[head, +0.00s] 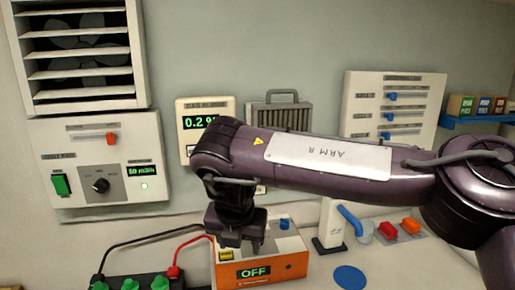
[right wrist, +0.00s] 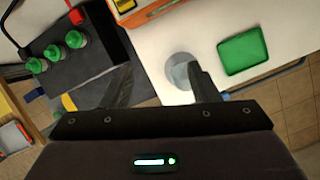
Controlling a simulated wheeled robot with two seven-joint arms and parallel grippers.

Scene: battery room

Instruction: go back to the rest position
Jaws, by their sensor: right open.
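My right arm (head: 325,165), dark purple with a white label, reaches across the head view from the right edge. A round grey disc (right wrist: 181,70) on the white table lies beyond the gap, close to the right finger in the picture. My left gripper is in neither view.
The orange box (head: 282,270) shows "OFF". A dark battery (head: 100,283) with green caps and red and black cables stands left of it. A blue disc (head: 350,277) and a green tray (right wrist: 243,52) lie on the table. Wall panels (head: 100,150) stand behind.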

